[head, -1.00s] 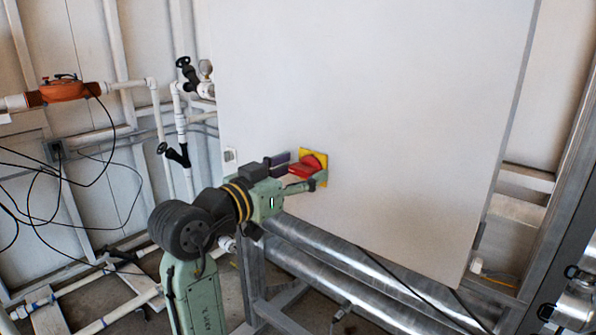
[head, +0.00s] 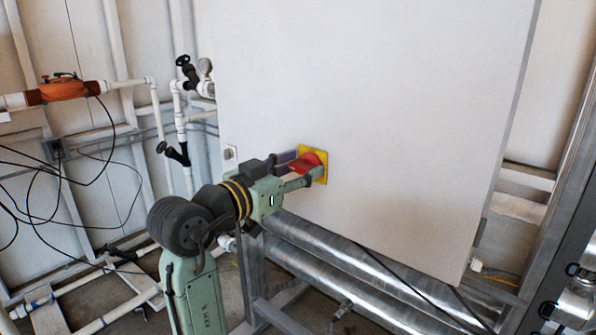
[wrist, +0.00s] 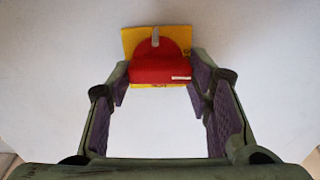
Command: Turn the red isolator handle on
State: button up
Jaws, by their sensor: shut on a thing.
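The red isolator handle (head: 303,165) sits on a yellow square plate (head: 320,177) on the front of a large white panel. In the wrist view, the handle (wrist: 160,66) is a red round base with a thick block standing out from it, in front of the yellow plate (wrist: 130,41). My gripper (head: 297,173) reaches the handle from the left and is shut on it. In the wrist view, the fingertips of my gripper (wrist: 158,82) are on the left and right sides of the red block. The fingers hide part of the plate's sides.
The white panel (head: 390,110) is flat and clear around the handle. Shiny metal pipes (head: 340,263) run below it. White pipes with a black valve handle (head: 176,155) and an orange fitting (head: 68,91) stand at the left. Loose black cables hang there.

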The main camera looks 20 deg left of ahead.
jog(key=m+b, duration=0.5)
jog(key=shift+d+f, duration=0.15)
jog(key=m+b, duration=0.3)
jog(key=m, duration=0.3)
jog(key=shift+d+b, duration=0.1)
jog(key=shift+b, duration=0.3)
jog(key=shift+m, duration=0.3)
jog(key=o, duration=1.1)
jog(key=shift+o, duration=0.2)
jog(key=v, duration=1.2)
jog(key=shift+c, duration=0.2)
